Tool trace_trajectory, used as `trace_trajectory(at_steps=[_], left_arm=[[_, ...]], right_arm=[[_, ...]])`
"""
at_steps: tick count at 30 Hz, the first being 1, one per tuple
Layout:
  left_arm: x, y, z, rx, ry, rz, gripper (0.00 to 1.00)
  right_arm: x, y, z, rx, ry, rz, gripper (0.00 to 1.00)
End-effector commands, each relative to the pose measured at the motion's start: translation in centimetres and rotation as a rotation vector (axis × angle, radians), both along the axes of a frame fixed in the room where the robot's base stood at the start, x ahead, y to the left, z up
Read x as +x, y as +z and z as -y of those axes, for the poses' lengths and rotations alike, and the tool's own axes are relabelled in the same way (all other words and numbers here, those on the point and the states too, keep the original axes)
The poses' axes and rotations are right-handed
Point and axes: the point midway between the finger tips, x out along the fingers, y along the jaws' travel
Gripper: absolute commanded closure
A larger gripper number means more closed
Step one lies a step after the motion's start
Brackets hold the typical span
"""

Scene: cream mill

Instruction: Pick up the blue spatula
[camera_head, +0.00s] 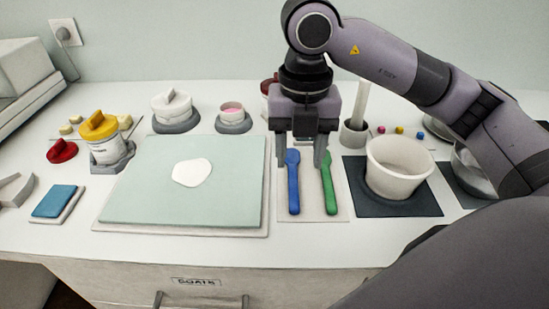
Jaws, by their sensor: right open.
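The blue spatula (293,185) lies on a small pale mat (312,207), its handle toward the front edge. A green spatula (329,185) lies beside it on the right, on the same mat. My right gripper (301,165) points down above the two spatulas. Its two fingers are spread, one just left of the blue spatula's far end and the other near the green spatula's far end. Nothing is between the fingers that I can see as held. I cannot tell how high the fingertips are above the mat. My left gripper is out of view.
A pale green board (190,212) with a white blob (192,172) is left of the spatulas. A cream bowl (396,178) stands on a dark mat (390,208) to their right. A yellow-lidded jar (103,146) and white jar (173,110) stand further left and back.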

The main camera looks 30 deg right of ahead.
Motion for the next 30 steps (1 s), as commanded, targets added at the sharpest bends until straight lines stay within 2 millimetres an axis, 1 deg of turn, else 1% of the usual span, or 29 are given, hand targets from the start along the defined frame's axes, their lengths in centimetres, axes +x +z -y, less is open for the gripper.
trace_trajectory(at_steps=[4,8,11,16,18,21,27,28,29,30], left_arm=[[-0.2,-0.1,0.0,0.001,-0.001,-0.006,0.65],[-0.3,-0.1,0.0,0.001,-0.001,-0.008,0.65],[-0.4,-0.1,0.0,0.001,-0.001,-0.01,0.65],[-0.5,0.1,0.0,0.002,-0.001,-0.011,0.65],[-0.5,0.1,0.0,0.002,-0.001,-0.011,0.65],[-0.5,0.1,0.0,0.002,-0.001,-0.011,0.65],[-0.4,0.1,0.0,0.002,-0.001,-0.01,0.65],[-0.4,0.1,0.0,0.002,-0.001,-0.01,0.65],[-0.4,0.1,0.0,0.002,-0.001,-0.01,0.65],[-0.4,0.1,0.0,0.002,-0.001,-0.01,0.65]], right_arm=[[0.0,-0.5,0.0,0.001,0.0,-0.002,0.5],[-0.1,-1.8,0.0,0.0,0.0,-0.004,0.5],[-0.1,-3.0,-0.1,0.0,0.0,-0.004,0.5],[-0.1,-5.7,-0.3,0.0,0.001,-0.004,0.5],[0.0,-6.4,-0.3,0.002,0.001,-0.003,0.5],[0.0,-7.1,-0.3,0.003,0.002,-0.001,0.5],[0.0,-7.2,-0.3,0.004,0.002,0.0,0.5],[0.0,-7.2,-0.3,0.004,0.002,0.0,0.53],[0.0,-7.2,-0.3,0.004,0.002,0.0,0.63],[0.0,-7.1,-0.3,0.004,0.002,0.0,0.76]])
